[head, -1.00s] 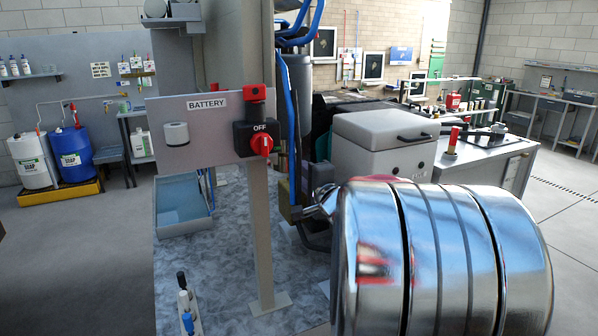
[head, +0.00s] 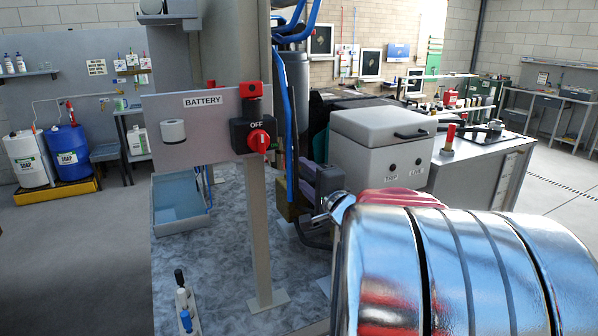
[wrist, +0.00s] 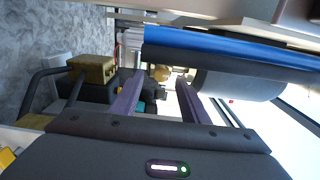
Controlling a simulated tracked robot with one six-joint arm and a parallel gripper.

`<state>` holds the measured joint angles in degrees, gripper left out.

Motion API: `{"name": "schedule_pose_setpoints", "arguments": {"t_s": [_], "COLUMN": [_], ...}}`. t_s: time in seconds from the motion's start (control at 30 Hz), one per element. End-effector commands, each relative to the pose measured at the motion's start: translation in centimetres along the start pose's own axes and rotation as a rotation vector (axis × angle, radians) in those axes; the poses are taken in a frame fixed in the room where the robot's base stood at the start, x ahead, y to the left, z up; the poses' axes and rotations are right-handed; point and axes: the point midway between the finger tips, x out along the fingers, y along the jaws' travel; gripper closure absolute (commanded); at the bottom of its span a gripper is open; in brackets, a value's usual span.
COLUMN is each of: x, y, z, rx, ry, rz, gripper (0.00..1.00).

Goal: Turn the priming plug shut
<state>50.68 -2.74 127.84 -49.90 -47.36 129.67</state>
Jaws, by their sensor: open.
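In the wrist view, my gripper (wrist: 157,86) is open, with its two purple-grey fingers apart. A small brass-coloured fitting (wrist: 160,72) shows beyond and between the fingertips, probably the priming plug; it is small and dim, and how far it is turned cannot be told. Nothing is clearly between the fingers in contact. In the head view, a purple-grey part (head: 328,181), probably a finger, shows left of the white box. The plug cannot be made out there.
A blue hose (wrist: 230,48) crosses above the fingers, beside a grey cylinder (wrist: 240,84). A brass block (wrist: 92,69) with dark pipes is at left. The battery panel (head: 190,135) on its post, with a red switch, and a white lidded box (head: 375,150) stand close by.

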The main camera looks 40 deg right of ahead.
Motion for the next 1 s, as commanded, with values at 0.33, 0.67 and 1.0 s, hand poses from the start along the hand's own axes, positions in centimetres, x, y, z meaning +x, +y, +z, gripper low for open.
{"name": "schedule_pose_setpoints", "arguments": {"t_s": [0.33,0.67,1.0], "x": [-5.5,-8.6,-8.7], "y": [0.0,0.2,0.2], "z": [-0.1,-0.1,0.0], "rx": [-0.001,0.001,0.001], "ry": [0.004,0.002,0.001], "rz": [0.000,0.003,0.004], "gripper": [0.59,0.59,0.59]}}
